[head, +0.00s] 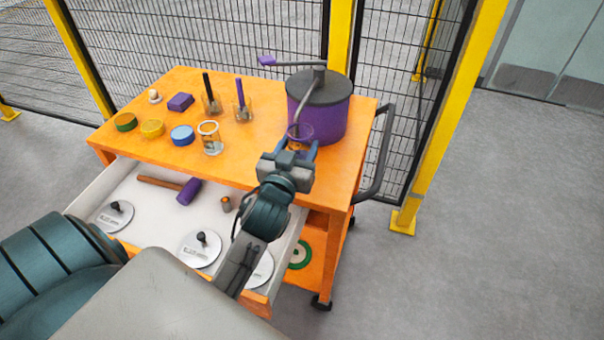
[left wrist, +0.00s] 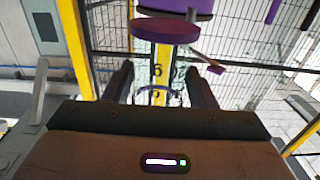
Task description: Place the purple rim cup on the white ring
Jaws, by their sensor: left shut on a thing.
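The purple rim cup (head: 300,132) is a clear cup with a purple rim. My left gripper (head: 297,151) is shut on it near the right front of the orange table, in front of the purple drum. In the left wrist view the cup's purple rim (left wrist: 165,31) shows beyond my fingers (left wrist: 160,92), with a dark figure on the clear body below. I cannot tell whether the cup's base touches the table. A clear cup with a white rim (head: 209,137) stands upright to the left. My right gripper is not in view.
The purple drum (head: 320,115) with a crank stands close behind the held cup. Left on the orange table (head: 250,150) are two rod holders, a purple block (head: 180,101) and several round pieces. The open drawer (head: 150,205) holds a mallet (head: 188,191) and white discs.

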